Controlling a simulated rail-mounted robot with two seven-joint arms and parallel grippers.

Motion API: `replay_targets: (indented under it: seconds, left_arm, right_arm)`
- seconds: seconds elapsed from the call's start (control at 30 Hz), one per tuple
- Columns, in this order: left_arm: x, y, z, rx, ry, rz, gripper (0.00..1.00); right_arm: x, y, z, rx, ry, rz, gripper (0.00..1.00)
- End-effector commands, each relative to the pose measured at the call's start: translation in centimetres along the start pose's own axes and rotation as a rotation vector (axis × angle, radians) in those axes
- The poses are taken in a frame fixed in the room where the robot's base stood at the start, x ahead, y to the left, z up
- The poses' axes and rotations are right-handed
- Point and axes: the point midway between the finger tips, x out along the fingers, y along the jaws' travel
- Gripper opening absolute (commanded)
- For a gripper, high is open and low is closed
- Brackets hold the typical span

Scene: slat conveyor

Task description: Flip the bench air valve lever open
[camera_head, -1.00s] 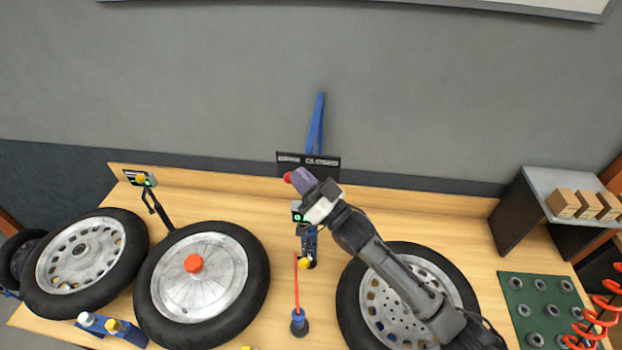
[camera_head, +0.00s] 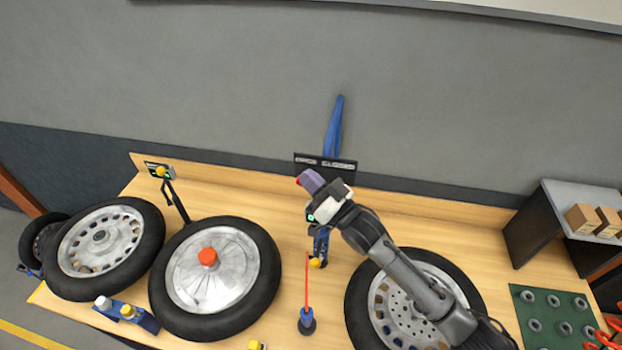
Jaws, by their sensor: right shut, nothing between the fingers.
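The bench air valve is partly hidden at the back of the bench. A black plate with two pale labels (camera_head: 325,162) stands there, and a blue upright piece (camera_head: 335,125) rises behind it. My right gripper (camera_head: 310,181) is shut and empty in front of the plate's lower left part. A small red knob (camera_head: 299,181), which looks like the lever's end, shows just left of the purple-grey fingertips. The rest of the lever is hidden, and I cannot tell whether the fingers touch the knob. My left gripper is out of view.
Wheels with tyres lie on the wooden bench (camera_head: 265,205), one (camera_head: 215,280) left of centre and one (camera_head: 415,305) under my right arm. A blue post with a red rod (camera_head: 307,318) stands between them. A shelf with boxes (camera_head: 575,195) is at right.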

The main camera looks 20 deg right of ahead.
Motion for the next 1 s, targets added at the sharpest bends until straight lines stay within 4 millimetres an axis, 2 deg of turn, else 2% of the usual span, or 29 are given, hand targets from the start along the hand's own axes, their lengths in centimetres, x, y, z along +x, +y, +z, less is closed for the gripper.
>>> replay_targets:
  seconds: [0.03,0.23,0.5,0.57,0.8,1.0]
  left_arm:
    - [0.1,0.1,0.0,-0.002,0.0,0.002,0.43]
    - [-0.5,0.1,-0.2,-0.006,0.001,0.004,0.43]
    - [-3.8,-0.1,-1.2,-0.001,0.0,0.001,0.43]
    - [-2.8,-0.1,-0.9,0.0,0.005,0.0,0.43]
    - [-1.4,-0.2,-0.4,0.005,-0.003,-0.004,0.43]
    - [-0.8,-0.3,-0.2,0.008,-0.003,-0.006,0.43]
  right_arm:
    - [-0.1,0.0,0.7,0.004,-0.013,0.003,0.0]
    - [-0.2,-0.2,0.3,0.006,-0.016,0.002,0.0]
    - [-0.7,-2.0,-3.0,0.006,-0.01,-0.013,0.0]
    - [-1.7,-2.1,-3.0,0.005,-0.006,-0.015,0.0]
    - [-4.1,-3.1,-6.8,0.003,-0.003,-0.015,0.0]
    - [-5.5,-3.7,-9.1,0.003,-0.004,-0.015,0.0]
